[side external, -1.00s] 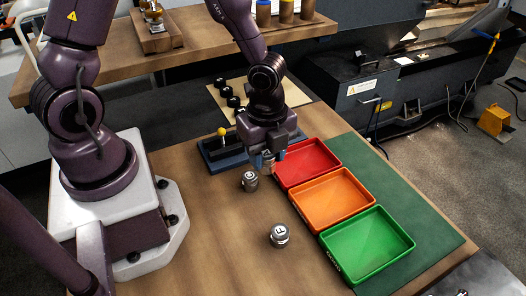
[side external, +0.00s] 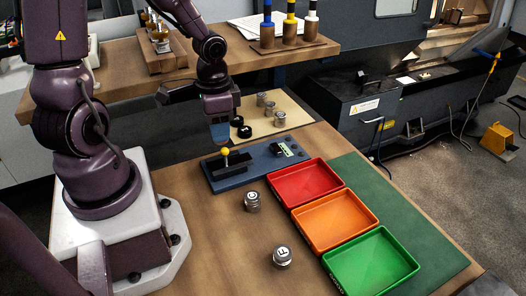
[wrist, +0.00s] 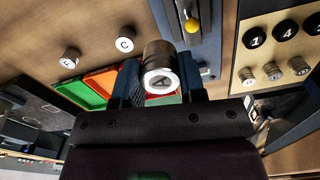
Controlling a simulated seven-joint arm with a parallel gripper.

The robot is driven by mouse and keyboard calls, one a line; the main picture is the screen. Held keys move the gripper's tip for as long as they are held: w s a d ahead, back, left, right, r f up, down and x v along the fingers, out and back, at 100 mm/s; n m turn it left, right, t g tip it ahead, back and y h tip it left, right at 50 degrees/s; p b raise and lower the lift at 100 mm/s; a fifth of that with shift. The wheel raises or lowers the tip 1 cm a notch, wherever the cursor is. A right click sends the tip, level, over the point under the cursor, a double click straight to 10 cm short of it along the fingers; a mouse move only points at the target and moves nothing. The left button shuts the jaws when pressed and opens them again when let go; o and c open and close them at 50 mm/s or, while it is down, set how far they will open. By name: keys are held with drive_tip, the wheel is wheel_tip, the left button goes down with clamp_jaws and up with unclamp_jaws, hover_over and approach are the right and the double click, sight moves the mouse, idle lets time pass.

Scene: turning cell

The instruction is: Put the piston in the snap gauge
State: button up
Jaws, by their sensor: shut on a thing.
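My gripper (wrist: 160,85) is shut on a silver piston (wrist: 158,58) whose pale end face bears the letter A. In the side view my gripper (side external: 219,138) is over the left part of the blue snap gauge (side external: 270,166), by its yellow knob (side external: 225,152); the held piston is not clear there. The gauge has a dark slot block on the left and a small black unit with a label on the right. In the wrist view the gauge (wrist: 205,40) and yellow knob (wrist: 192,25) lie just right of the piston.
Two pistons stand on the table: one marked C (side external: 252,202) and another (side external: 282,257). Red (side external: 318,203), orange (side external: 350,242) and green (side external: 398,289) trays stand right. Behind the gauge, a tan mat (side external: 290,100) holds silver pistons and black discs. Bare wood lies in front.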

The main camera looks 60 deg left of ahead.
drive_tip(key=w+a+f, duration=0.3)
drive_tip(key=w+f, duration=0.1)
drive_tip(key=w, duration=0.3)
hover_over(263, 157)
wheel_tip(263, 157, down, 5)
drive_tip(key=shift+s+f, duration=0.1)
drive_tip(key=shift+f, duration=1.7)
drive_tip(key=o, duration=1)
drive_tip(key=shift+f, duration=0.15)
drive_tip(key=shift+c, duration=0.2)
